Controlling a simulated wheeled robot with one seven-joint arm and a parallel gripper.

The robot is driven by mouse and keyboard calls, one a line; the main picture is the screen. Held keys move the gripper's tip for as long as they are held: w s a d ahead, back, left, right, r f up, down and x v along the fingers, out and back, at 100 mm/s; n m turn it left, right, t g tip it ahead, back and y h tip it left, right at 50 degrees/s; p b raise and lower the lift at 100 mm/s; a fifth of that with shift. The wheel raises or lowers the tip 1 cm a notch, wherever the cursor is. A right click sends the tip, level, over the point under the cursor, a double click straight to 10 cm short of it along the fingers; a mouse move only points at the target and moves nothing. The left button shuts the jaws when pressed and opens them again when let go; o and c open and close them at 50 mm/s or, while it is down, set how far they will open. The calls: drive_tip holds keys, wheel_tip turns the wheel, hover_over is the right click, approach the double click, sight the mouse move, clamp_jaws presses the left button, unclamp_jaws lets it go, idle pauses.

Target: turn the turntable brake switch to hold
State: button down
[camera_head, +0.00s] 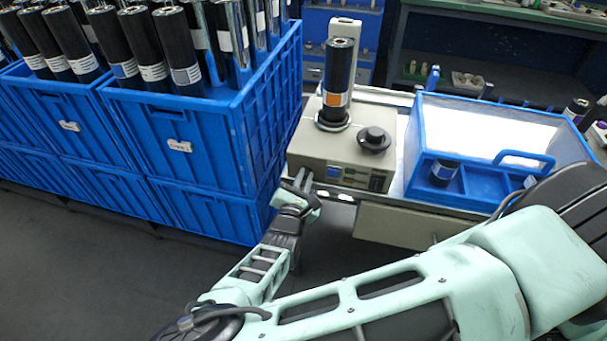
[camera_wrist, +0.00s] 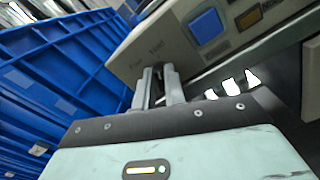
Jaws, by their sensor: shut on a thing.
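The beige wrapper machine (camera_head: 308,147) stands on the bench, with a dark roll with an orange label (camera_head: 337,75) upright on its round turntable. My gripper (camera_head: 302,180) is at the left end of the machine's front panel. In the wrist view my gripper (camera_wrist: 160,72) has its two fingers close together against the panel (camera_wrist: 135,62), just below small printed labels. It is shut on the brake switch, which the fingers hide, so its setting cannot be read. A square blue button (camera_wrist: 206,25) sits on the panel to the right of the fingers.
Blue crates (camera_head: 205,130) full of dark rolls stand close on the left. A black knob (camera_head: 374,138) is on top of the machine. A blue divided bin (camera_head: 425,120) stands to its right, above a beige drawer (camera_head: 400,226). Floor is clear at lower left.

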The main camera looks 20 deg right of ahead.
drive_tip(key=shift+m, duration=0.6)
drive_tip(key=c, duration=1.5)
unclamp_jaws()
drive_tip(key=shift+s, duration=0.1)
drive_tip(key=shift+o, duration=0.2)
drive_tip(key=b+v, duration=0.1)
drive_tip(key=v, duration=1.1)
drive_tip(key=shift+b, duration=0.4)
